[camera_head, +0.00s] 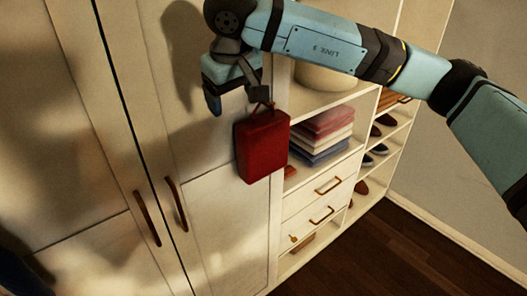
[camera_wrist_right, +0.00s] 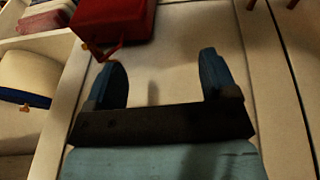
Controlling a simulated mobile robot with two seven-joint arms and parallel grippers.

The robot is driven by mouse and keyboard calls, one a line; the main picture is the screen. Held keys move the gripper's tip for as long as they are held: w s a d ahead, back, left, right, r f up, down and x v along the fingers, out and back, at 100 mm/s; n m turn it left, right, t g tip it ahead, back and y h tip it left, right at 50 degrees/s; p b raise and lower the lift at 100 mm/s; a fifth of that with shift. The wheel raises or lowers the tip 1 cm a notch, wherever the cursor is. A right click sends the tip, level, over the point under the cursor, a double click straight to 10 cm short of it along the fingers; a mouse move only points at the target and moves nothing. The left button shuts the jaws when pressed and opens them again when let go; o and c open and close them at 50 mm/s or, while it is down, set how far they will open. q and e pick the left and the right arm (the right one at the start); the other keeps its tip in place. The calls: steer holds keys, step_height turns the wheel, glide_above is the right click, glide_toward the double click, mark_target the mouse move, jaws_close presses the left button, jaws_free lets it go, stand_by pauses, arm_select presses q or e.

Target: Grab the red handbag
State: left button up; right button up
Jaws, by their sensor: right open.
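The red handbag (camera_head: 262,147) hangs upright in front of the wardrobe, beside the open shelves, with a thin strap at its top. My right gripper (camera_head: 237,104) is just above and to the left of it, with its fingers apart. One finger is close to the strap; I cannot tell whether they touch. In the right wrist view the handbag (camera_wrist_right: 112,18) is at the top left, beyond one fingertip. Its strap lies outside the gap of the open right gripper (camera_wrist_right: 160,68), which looks empty. My left gripper does not show.
The wardrobe doors (camera_head: 95,130) with brown handles (camera_head: 176,204) stand close behind and left. Right of the bag, shelves hold folded clothes (camera_head: 322,135), a cream round container (camera_head: 325,79) and shoes (camera_head: 378,150). Drawers (camera_head: 318,198) sit below. The dark wooden floor (camera_head: 395,250) is clear.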

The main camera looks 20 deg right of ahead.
steer(key=w+d+r+t+h, duration=0.1)
steer(key=w+d+r+h, duration=0.15)
steer(key=d+r, duration=0.25)
glide_toward(260, 122)
steer(key=w+d+r, duration=0.1)
steer(key=shift+n, duration=0.3)
steer(key=p+x, duration=0.2)
steer(key=x, duration=0.4)
steer(key=shift+w+d, duration=0.1)
steer(key=shift+w, duration=0.15)
steer(key=c, duration=1.3)
steer(key=shift+r, duration=0.15)
